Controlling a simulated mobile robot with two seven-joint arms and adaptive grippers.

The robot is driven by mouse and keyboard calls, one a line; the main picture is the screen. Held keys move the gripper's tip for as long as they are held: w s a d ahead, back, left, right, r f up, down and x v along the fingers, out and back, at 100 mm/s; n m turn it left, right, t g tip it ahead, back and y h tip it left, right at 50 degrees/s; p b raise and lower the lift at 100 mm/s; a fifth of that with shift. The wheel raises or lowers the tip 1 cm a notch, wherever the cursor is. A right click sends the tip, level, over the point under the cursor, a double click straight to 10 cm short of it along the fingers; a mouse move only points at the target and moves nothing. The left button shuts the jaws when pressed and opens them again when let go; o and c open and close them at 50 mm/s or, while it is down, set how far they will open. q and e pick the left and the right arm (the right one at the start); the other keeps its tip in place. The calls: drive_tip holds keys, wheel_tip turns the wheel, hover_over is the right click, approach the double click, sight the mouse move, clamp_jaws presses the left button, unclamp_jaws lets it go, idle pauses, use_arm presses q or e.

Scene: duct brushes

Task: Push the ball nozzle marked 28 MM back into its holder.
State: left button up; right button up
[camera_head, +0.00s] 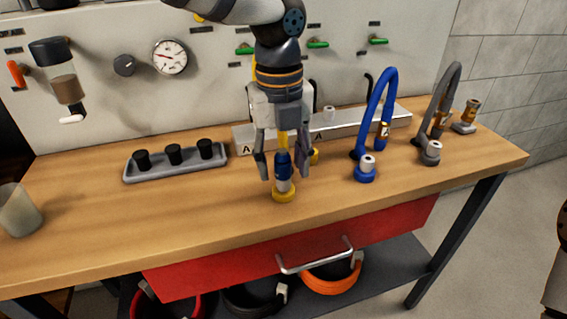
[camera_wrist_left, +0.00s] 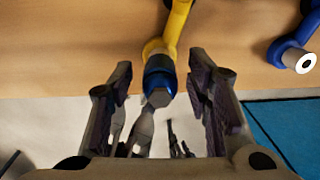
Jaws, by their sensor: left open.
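My left gripper (camera_head: 284,174) points down over the front of the bench, fingers open on either side of a blue-collared nozzle piece (camera_head: 283,160). The piece stands above a yellow round base (camera_head: 284,195) on the wood. In the left wrist view the blue collar (camera_wrist_left: 159,72) with a grey tip lies between the open fingers (camera_wrist_left: 160,85), apart from both. A yellow hose (camera_wrist_left: 177,24) runs behind it. I cannot read a 28 MM mark. My right gripper is out of view; only a bit of that arm shows at the right edge.
To the right stand a blue hose (camera_head: 387,85) with a blue base (camera_head: 365,174) and a grey hose (camera_head: 452,85) with a grey base (camera_head: 431,157). A grey tray (camera_head: 132,174) holds black knobs. A cup (camera_head: 18,210) stands far left. The front wood is mostly clear.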

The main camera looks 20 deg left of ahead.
sight(282, 152)
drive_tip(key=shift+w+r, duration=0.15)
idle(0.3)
use_arm(q)
drive_tip(key=shift+c, duration=0.2)
clamp_jaws()
drive_tip(key=shift+r, duration=0.1)
drive_tip(key=shift+r+p, duration=0.35)
drive_tip(key=shift+r, duration=1.05)
drive_tip(key=shift+s+r, duration=0.1)
drive_tip(key=shift+r, duration=1.4)
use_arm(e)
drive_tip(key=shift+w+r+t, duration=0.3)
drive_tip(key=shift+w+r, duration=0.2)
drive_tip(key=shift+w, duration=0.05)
use_arm(q)
drive_tip(key=shift+a, duration=0.1)
